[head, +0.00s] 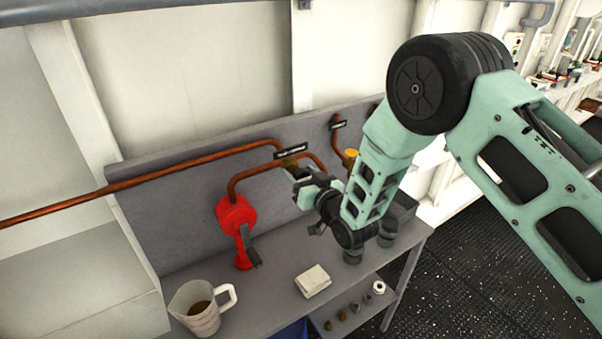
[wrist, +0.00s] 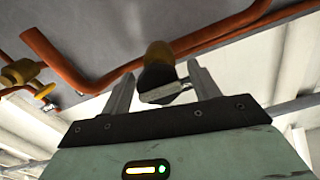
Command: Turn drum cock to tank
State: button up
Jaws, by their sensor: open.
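A brass cock (head: 288,164) sits on the copper pipework of the grey back panel, under a black label plate (head: 291,151) whose text is too small to read. My gripper (head: 304,181) is at this cock and partly hides it in the head view. In the wrist view the brass cock body (wrist: 159,54) and its dark and grey handle (wrist: 160,88) show between my two fingers (wrist: 158,82). The fingers are apart, with visible gaps at the handle's sides. Contact cannot be told, nor can the handle's exact setting.
A second brass cock (head: 350,158) is right of my gripper; a red pump (head: 236,215) is to its left. A measuring jug (head: 199,313) with brown liquid and a pale folded cloth or block (head: 313,281) stand on the bench (head: 262,292). Jars (head: 387,232) stand below my wrist.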

jog(key=c, duration=1)
